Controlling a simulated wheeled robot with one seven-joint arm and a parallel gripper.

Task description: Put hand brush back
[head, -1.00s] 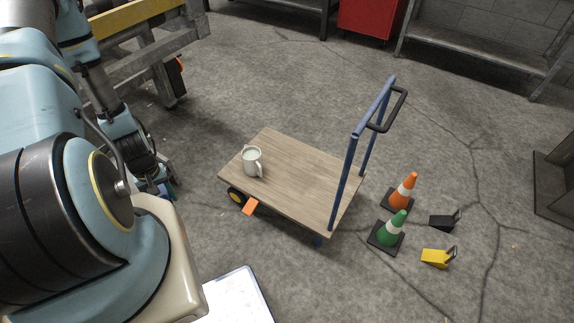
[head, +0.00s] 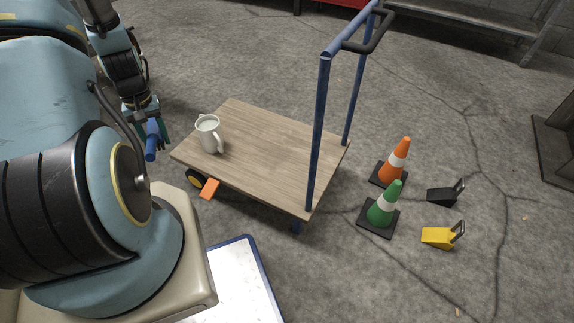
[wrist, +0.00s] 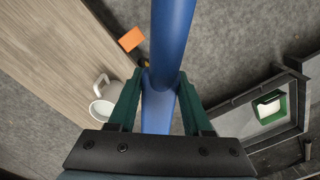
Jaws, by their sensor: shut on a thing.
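My gripper (head: 152,133) is shut on a blue handle (head: 151,148), which I take to be the hand brush's. In the wrist view, the smooth blue handle (wrist: 172,35) runs between the two green fingers (wrist: 160,100) and on past the top edge. No bristles can be made out in either view. In the head view, the gripper is left of a flat trolley (head: 270,145) with a wooden deck and blue push bar. The handle hangs near the deck's left corner, apart from the mug.
A white mug (head: 209,134) stands on the deck's left part. An orange wheel chock (head: 209,188) is by the near wheel. Orange (head: 394,160) and green (head: 384,204) cones and black (head: 441,195) and yellow (head: 438,237) chocks stand right. A blue-edged white panel (head: 240,285) is at the bottom.

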